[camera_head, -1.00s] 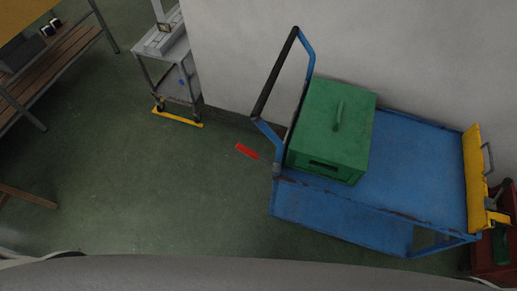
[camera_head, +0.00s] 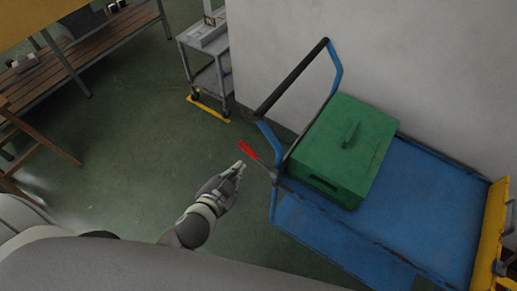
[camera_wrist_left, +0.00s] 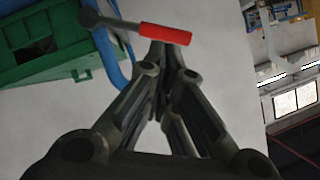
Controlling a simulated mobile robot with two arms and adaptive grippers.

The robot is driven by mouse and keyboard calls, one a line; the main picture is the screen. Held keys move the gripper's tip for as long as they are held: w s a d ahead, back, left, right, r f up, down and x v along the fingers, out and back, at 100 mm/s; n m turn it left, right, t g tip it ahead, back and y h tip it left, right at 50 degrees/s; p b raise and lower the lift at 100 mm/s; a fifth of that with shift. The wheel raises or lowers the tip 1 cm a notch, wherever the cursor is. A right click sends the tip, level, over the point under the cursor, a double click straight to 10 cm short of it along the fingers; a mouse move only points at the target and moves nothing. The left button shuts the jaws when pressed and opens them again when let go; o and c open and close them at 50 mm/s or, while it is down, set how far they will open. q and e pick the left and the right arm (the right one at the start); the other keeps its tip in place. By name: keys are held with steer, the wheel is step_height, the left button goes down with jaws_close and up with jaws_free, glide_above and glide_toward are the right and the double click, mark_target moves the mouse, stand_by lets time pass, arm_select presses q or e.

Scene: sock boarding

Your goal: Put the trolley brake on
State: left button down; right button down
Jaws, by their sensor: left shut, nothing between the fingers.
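The blue trolley (camera_head: 410,215) stands against the wall with its handle at the left end. The brake lever (camera_head: 249,151) has a red grip and sticks out from the base of the handle. In the left wrist view the red grip (camera_wrist_left: 165,33) lies just beyond my fingertips. My left gripper (camera_head: 239,167) is shut and empty, close beside the red grip in the head view; I cannot tell whether they touch. My right gripper is not in view.
A green box (camera_head: 345,150) sits on the trolley deck next to the handle. A yellow panel (camera_head: 490,235) stands at the deck's right end. A small grey cart (camera_head: 205,60) and a slatted bench (camera_head: 60,65) stand further back.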

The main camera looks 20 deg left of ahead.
arm_select(q)
steer(key=r, duration=0.3)
steer(key=shift+d, duration=0.4)
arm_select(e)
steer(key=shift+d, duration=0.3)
arm_select(q)
steer(key=shift+w, duration=0.1)
steer(key=p, duration=0.1)
glide_above(251, 156)
step_height(251, 156, down, 4)
steer(key=shift+r, duration=0.1)
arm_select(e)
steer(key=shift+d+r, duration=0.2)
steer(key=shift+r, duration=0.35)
